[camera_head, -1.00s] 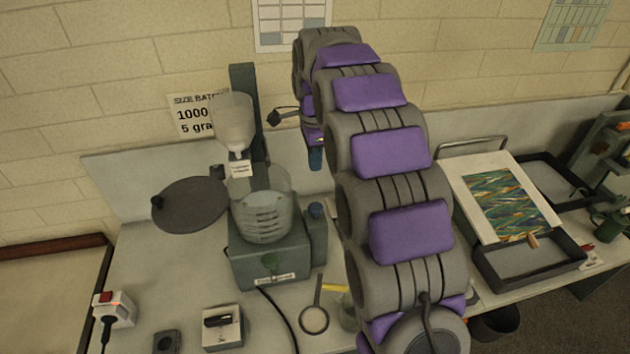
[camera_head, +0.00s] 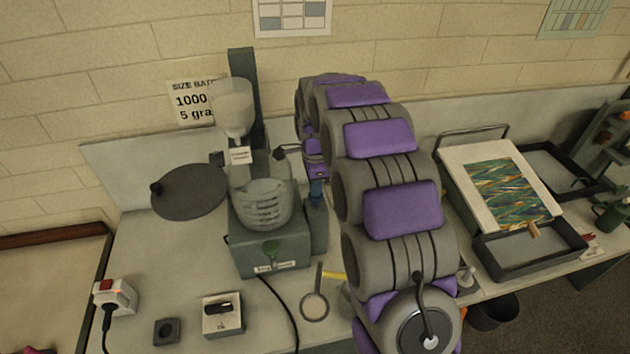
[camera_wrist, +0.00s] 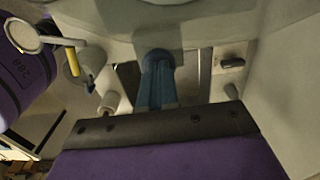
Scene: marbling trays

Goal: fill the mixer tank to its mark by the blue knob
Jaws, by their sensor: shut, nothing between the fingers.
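The mixer tank (camera_head: 265,205) is a clear, ribbed bowl on a dark green base (camera_head: 272,252). Its mark and liquid level cannot be made out. A green column (camera_head: 318,238) stands at the base's right side. My gripper (camera_head: 316,196) is shut and empty, its blue fingers pointing down at the top of this column.
A funnel-shaped hopper (camera_head: 233,105) hangs over the tank. A dark round disc (camera_head: 190,192) lies to the left. A strainer (camera_head: 315,306), a switch box (camera_head: 222,315) and a plug block (camera_head: 115,297) are in front. A framed marbled sheet (camera_head: 505,195) and dark tray (camera_head: 530,252) stand right.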

